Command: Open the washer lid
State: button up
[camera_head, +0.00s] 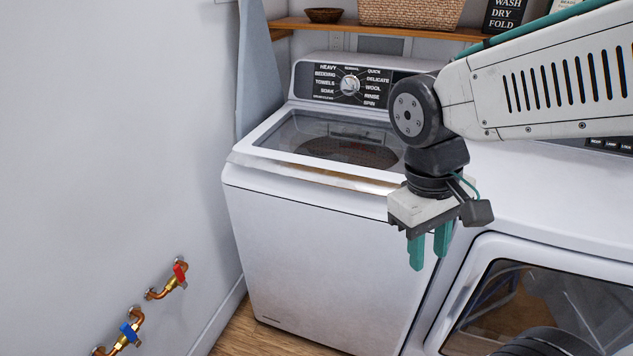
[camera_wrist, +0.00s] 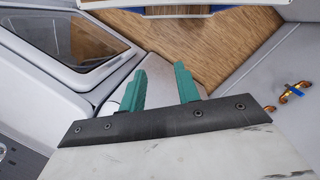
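The white top-loading washer (camera_head: 320,250) stands left of centre in the head view. Its lid (camera_head: 290,155) has a dark glass window and lies flat or nearly flat on top; a pale strip runs along its front edge. I cannot tell whether it is slightly raised. My gripper (camera_head: 430,246) hangs pointing down in front of the washer's right front corner, below the lid's edge and apart from it. In the wrist view, the two green fingers of my gripper (camera_wrist: 162,88) are apart with nothing between them. My arm hides the lid's right end.
The dryer (camera_head: 535,200) with a glass door stands close on the right. Red-handled (camera_head: 180,274) and blue-handled (camera_head: 130,331) valves stick out from the left wall. A wooden shelf (camera_head: 390,31) with a basket (camera_head: 410,12) is above. Wood floor shows in the wrist view (camera_wrist: 215,45).

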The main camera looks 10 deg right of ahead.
jog(key=w+d+f+n+g+h, duration=0.2)
jog(key=w+f+n+h, duration=0.1)
jog(key=w+f+h, duration=0.4)
jog(key=n+t+h, duration=0.3)
jog(key=n+t, duration=0.3)
jog(key=t, duration=1.5)
send_near(313, 181)
jog(key=f+x, duration=0.1)
jog(key=x, duration=0.6)
jog(key=r+x, duration=0.1)
jog(key=x, duration=0.2)
jog(key=shift+s, duration=0.1)
grip_shut()
